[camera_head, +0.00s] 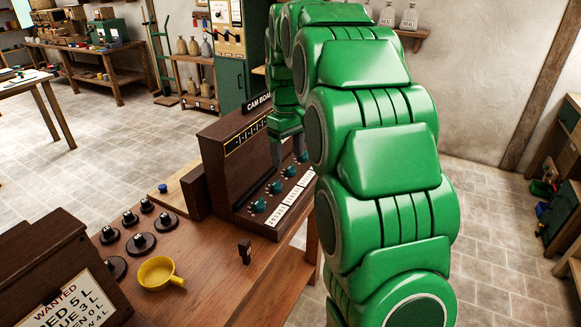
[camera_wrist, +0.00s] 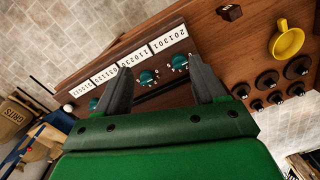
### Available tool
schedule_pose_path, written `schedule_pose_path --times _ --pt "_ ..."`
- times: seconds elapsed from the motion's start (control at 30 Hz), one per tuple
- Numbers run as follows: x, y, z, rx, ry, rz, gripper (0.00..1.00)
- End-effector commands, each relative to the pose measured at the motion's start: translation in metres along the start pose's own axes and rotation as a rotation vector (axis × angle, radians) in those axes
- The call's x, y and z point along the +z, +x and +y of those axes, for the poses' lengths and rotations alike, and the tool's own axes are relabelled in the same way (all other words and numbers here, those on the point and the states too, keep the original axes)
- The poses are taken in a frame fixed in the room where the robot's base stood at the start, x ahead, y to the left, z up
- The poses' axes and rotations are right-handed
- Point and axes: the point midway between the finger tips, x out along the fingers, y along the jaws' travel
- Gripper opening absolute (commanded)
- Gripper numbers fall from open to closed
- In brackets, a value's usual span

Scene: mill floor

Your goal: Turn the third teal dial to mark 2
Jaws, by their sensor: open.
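A row of teal dials runs along the front of the dark cam board (camera_head: 222,140), with white number cards beside them. Counting from the near end, the third teal dial (camera_head: 289,171) is just below my gripper (camera_head: 288,157). Its pointer is too small to read. In the wrist view, my gripper (camera_wrist: 157,68) is open and empty, its fingers spread wide. The first dial (camera_wrist: 180,62) and second dial (camera_wrist: 148,77) show between the fingers. The left finger appears to hide the third dial, and the fourth dial (camera_wrist: 93,104) shows beyond it. No contact with a dial is visible.
A yellow cup (camera_head: 158,272), several black knobbed weights (camera_head: 141,243), a small dark block (camera_head: 244,251) and a blue-topped piece (camera_head: 163,188) stand on the wooden bench. A dark sign box (camera_head: 45,265) is at lower left. The bench front is mostly clear.

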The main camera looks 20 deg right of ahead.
Motion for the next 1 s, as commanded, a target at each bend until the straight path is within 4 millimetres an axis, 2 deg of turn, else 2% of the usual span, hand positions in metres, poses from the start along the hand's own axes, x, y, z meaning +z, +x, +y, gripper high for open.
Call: schedule_pose_path --times 0.03,0.4,0.7,1.0 --pt "-0.010 0.004 0.009 0.001 -0.011 0.002 0.70" --pt "-0.068 0.026 0.060 0.011 -0.109 0.017 0.70" --pt "-0.108 0.053 0.102 0.023 -0.188 0.031 0.70" --pt "-0.141 0.084 0.138 0.034 -0.266 0.040 0.70"
